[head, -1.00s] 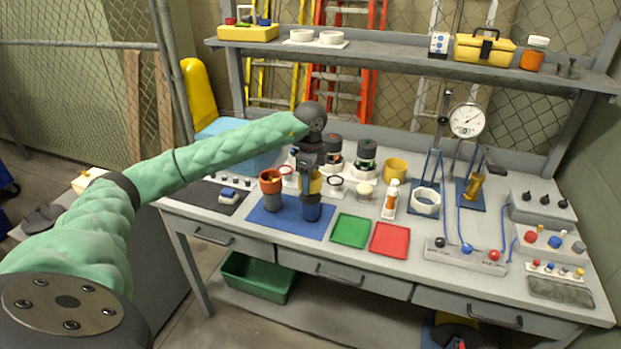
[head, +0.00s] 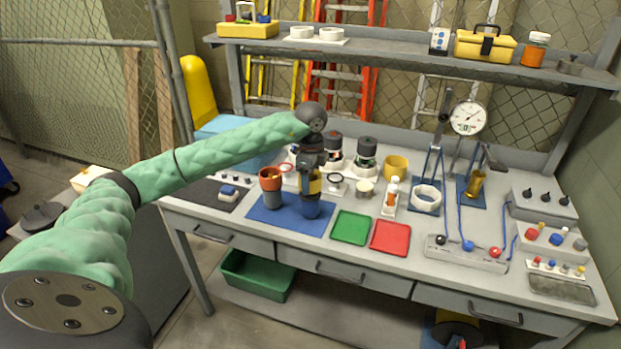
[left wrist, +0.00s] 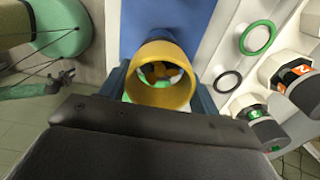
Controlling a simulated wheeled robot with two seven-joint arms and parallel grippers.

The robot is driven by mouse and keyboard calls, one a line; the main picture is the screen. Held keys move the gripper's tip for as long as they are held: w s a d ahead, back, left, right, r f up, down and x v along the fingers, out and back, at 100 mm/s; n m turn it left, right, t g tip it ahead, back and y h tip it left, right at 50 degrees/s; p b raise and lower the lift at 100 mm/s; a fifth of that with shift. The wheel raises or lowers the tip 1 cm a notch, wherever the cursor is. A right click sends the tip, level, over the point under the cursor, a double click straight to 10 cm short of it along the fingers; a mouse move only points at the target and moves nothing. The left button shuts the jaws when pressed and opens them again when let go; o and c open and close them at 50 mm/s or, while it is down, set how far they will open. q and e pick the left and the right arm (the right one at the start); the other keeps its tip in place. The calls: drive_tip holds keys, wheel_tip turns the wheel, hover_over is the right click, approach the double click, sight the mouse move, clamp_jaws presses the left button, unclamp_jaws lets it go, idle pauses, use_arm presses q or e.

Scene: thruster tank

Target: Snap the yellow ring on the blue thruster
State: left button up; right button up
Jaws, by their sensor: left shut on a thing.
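My left gripper (head: 313,184) is shut on the yellow ring (head: 315,187), directly above the blue thruster (head: 310,209). The blue thruster stands upright on the blue mat (head: 262,214). In the left wrist view the yellow ring (left wrist: 160,108) sits between the two fingers, with orange-brown parts visible through its opening. The ring and thruster meet or nearly meet in the head view; I cannot tell whether the ring is seated. The gripper hides part of the ring. My right gripper is not in view.
An orange-topped grey thruster (head: 271,190) stands close left on the mat. A green tray (head: 350,228) and a red tray (head: 390,238) lie to the right. A yellow cup-like part (head: 396,168), a white bottle (head: 390,195) and black-topped thrusters (head: 365,155) stand behind.

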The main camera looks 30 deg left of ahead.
use_arm(q)
drive_tip(key=shift+f+b, duration=0.7)
drive_tip(key=shift+f, duration=0.45)
idle(0.4)
idle(0.4)
drive_tip(key=o, duration=1)
drive_tip(key=shift+o, duration=0.2)
wheel_tip(320, 180, up, 6)
drive_tip(key=shift+r+b, duration=0.15)
drive_tip(key=shift+b, duration=0.95)
drive_tip(key=shift+r, duration=0.8)
